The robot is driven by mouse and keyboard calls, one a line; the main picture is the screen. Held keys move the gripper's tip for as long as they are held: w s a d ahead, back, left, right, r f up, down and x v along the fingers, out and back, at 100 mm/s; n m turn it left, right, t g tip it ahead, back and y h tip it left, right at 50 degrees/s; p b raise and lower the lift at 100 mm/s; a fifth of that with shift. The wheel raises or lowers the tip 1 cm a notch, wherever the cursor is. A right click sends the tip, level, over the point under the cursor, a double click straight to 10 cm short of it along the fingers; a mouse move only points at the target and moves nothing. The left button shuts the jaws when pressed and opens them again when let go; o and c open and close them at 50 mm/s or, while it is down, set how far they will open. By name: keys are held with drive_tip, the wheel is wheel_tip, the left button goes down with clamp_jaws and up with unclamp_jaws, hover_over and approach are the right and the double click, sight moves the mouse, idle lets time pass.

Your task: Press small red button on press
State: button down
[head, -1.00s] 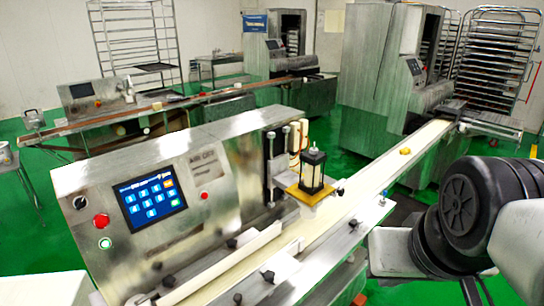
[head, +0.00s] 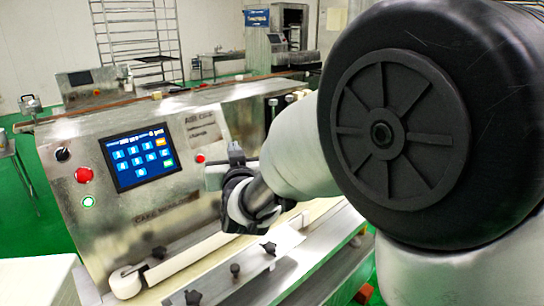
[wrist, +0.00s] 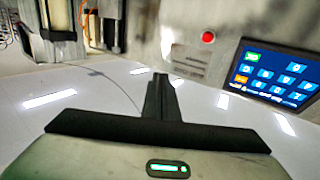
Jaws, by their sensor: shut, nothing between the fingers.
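The small red button (head: 200,158) is on the steel front panel of the press (head: 180,210), just right of the blue touchscreen (head: 140,158). In the wrist view the red button (wrist: 208,37) shows above and right of my fingertips, with the touchscreen (wrist: 273,75) to its right; that view is turned over. My gripper (head: 236,151) is shut and empty, in front of the panel and a little right of the button in the head view. The fingertips (wrist: 160,82) appear apart from the button; the exact gap cannot be told.
A larger red button (head: 84,174), a black knob (head: 63,154) and a green-lit button (head: 88,202) sit left of the touchscreen. A conveyor with guide rails (head: 190,258) runs below the panel. My arm hides the press's right side.

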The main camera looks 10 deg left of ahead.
sight(201, 159)
drive_tip(key=a, duration=0.1)
drive_tip(key=a+f+t, duration=0.1)
drive_tip(key=a+f, duration=0.1)
drive_tip(key=shift+s+a+f+t+b, duration=0.15)
drive_tip(key=shift+s+t+b, duration=0.1)
drive_tip(key=shift+t+b, duration=0.15)
drive_tip(key=w+a+f+b, duration=0.1)
drive_tip(key=w+a+f, duration=0.3)
drive_tip(key=w+a, duration=0.1)
drive_tip(key=shift+a, duration=0.45)
drive_tip(key=shift+w+r, duration=0.1)
idle(1.7)
